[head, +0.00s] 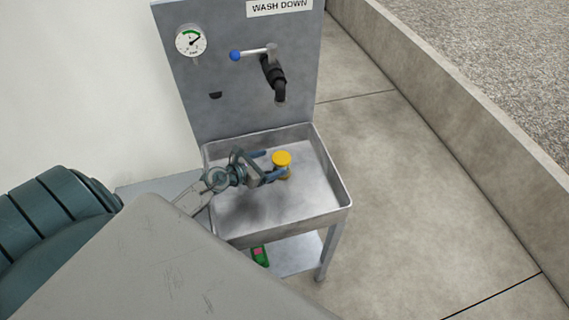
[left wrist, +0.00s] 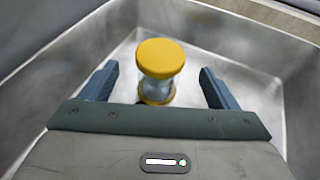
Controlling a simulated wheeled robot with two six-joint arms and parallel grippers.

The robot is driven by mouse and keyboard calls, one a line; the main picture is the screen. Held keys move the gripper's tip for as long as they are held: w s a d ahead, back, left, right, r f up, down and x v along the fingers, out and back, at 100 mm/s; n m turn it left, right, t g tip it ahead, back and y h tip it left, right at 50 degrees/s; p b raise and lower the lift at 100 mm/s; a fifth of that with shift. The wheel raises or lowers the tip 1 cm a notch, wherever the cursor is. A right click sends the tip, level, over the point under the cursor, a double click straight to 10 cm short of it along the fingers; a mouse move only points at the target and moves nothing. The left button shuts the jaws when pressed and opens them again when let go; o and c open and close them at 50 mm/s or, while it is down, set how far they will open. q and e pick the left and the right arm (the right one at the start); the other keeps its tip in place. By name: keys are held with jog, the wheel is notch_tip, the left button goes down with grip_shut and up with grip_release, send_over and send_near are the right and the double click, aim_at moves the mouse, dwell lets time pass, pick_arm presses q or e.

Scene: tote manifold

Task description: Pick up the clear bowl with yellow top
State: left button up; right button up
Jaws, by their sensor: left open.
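The clear bowl with yellow top (head: 282,159) stands upright in the metal sink basin (head: 338,186). In the left wrist view the clear bowl (left wrist: 160,62) has a round yellow top, a see-through middle and a yellow base. My left gripper (head: 272,165) is open at the bowl, reaching in from the left. In the left wrist view its two blue fingers (left wrist: 157,85) stand apart, one on each side of the bowl, with a gap on both sides. The bowl's lowest part is partly hidden behind the gripper body. My right gripper is not in view.
The basin walls surround the bowl and gripper. Behind rises a grey panel with a gauge (head: 191,40), a blue-tipped lever (head: 236,55) and a black spout (head: 279,92) above the basin. A green and red item (head: 260,256) lies on the shelf below. Concrete floor at right is clear.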

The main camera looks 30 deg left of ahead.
aim_at(276, 161)
pick_arm(q)
jog(key=x, duration=0.6)
jog(key=shift+f+p, duration=0.1)
jog(key=shift+p, duration=0.3)
jog(key=shift+s, duration=0.1)
jog(key=c, duration=1.2)
